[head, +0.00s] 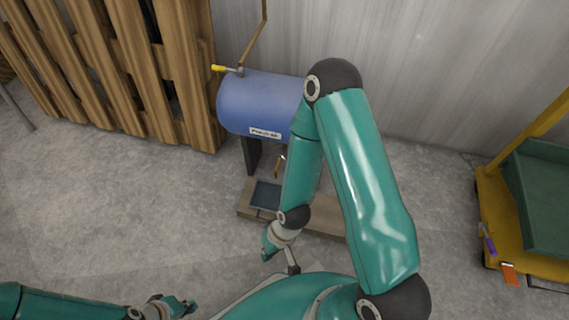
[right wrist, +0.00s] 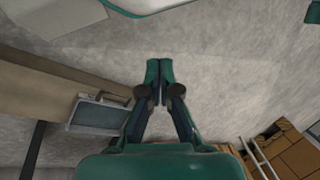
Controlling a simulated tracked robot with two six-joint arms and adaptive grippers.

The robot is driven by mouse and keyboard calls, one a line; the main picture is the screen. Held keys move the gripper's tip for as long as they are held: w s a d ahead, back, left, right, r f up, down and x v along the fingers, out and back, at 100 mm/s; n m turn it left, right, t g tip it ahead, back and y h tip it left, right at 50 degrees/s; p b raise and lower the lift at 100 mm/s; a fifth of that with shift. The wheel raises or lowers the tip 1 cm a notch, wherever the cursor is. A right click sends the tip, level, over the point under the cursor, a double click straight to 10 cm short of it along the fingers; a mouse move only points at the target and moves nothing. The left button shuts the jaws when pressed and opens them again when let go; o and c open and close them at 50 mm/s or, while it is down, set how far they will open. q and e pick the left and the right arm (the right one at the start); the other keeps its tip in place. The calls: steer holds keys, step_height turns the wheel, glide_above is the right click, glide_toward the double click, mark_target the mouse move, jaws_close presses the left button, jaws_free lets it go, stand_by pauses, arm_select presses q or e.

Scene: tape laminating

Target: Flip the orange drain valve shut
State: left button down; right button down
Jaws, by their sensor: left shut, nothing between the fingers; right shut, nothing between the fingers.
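A blue tank (head: 255,103) stands against the wall. A small orange-brown lever (head: 278,166), apparently the drain valve, hangs under the tank, partly hidden by my right arm; its exact position is hard to tell. My right gripper (head: 267,250) is shut and empty, in front of and below the tank, apart from the lever. In the right wrist view its fingers (right wrist: 158,75) are together over bare floor, and the valve does not show. My left gripper (head: 190,305) is shut and empty at the bottom left, far from the tank.
A dark shallow tray (head: 265,195) sits on a wooden plank (head: 245,205) below the tank; the tray also shows in the right wrist view (right wrist: 98,114). Wooden pallets (head: 110,70) lean left; a yellow cart (head: 490,210) stands right.

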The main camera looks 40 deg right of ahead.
steer(key=w+d+r+n+h+p, duration=0.35)
steer(key=w+n+p, duration=0.3)
steer(key=n, duration=0.25)
steer(key=w+d+r+n+t+h+p, duration=0.1)
steer(key=w+d+r+n+h+p, duration=0.1)
steer(key=w+d+n+h+p, duration=0.35)
steer(key=w+d+r+n+h+p, duration=0.2)
steer(key=w+n+p, duration=0.55)
steer(key=n, duration=0.45)
steer(key=d+f+m+g+b, duration=0.1)
steer(key=d+f+m+b, duration=0.1)
steer(key=d+f+m, duration=0.3)
steer(key=shift+w+d+f+m+h, duration=0.15)
steer(key=shift+d+f+m+h, duration=0.25)
steer(key=shift+d+f, duration=1.45)
